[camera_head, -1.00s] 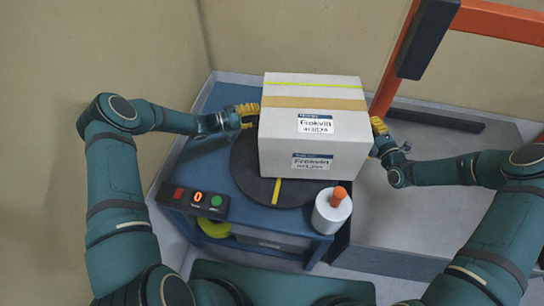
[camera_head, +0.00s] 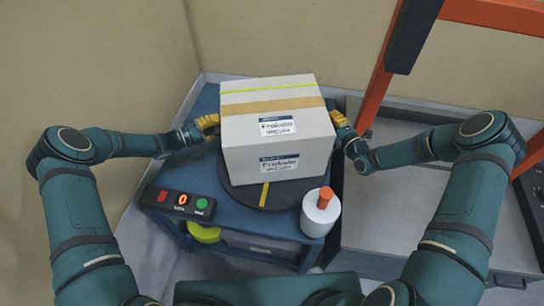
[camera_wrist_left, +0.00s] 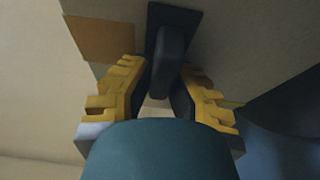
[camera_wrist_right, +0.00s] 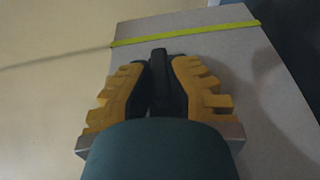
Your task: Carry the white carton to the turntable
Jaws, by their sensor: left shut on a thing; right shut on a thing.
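The white carton (camera_head: 277,140), with brown tape, a yellow-green strap and two labels, is upright between my two grippers over the dark round turntable (camera_head: 243,193). It hides the back of the turntable; I cannot tell whether its base touches. My left gripper (camera_head: 211,125) is shut on a black handle at the carton's left side; the handle (camera_wrist_left: 165,62) shows in the left wrist view. My right gripper (camera_head: 340,121) is shut on the right side's black handle, which shows in the right wrist view (camera_wrist_right: 159,65).
The turntable is on a blue cart (camera_head: 165,178). A control box (camera_head: 181,203) with red and green buttons sits at its front left, a white container with an orange top (camera_head: 321,214) at its front right. An orange rack frame (camera_head: 379,95) stands at right, walls behind and left.

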